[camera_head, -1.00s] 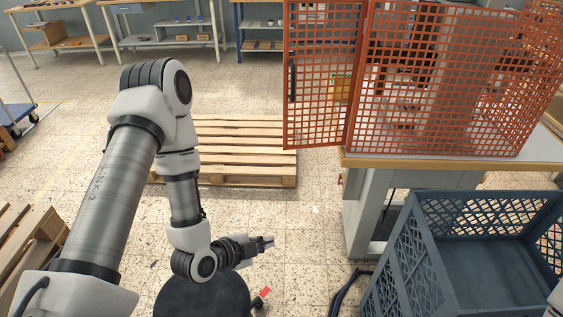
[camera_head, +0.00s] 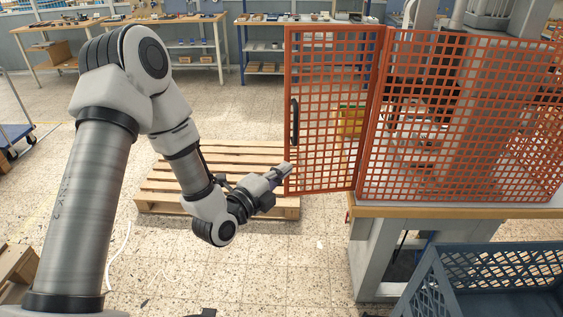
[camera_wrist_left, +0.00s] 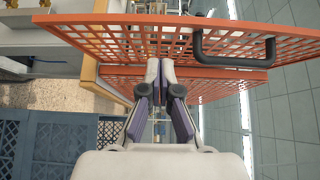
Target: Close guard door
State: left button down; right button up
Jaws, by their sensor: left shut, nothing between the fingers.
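The guard door (camera_head: 322,150) is an orange mesh panel, standing swung out to the left of the orange guard cage (camera_head: 455,120) on the machine table. Its black handle (camera_head: 294,122) is near the free left edge; in the left wrist view the handle (camera_wrist_left: 235,62) shows at the upper right. My left gripper (camera_head: 284,171) is shut and empty, by the lower left edge of the door. In the left wrist view its fingertips (camera_wrist_left: 160,66) overlap the mesh door (camera_wrist_left: 130,38); I cannot tell whether they touch it. My right gripper is out of view.
A blue crate (camera_head: 440,290) stands at the lower right, before the machine table (camera_head: 450,211). A wooden pallet (camera_head: 165,190) lies on the floor behind my left arm. Workbenches (camera_head: 170,20) line the back wall.

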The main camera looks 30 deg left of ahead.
aim_at(290, 153)
pick_arm(q)
jog(key=shift+w+a+r+p, duration=0.15)
jog(key=shift+w+a+p, duration=0.25)
jog(key=shift+w, duration=0.25)
jog(key=shift+w+a+r+p, duration=0.15)
jog(key=shift+w+a+p, duration=0.15)
jog(key=shift+w, duration=0.3)
jog(key=shift+w+a, duration=0.25)
jog(key=shift+a, duration=0.2)
jog(key=shift+w+f, duration=0.15)
jog(key=shift+f, duration=0.1)
jog(key=shift+w, duration=0.1)
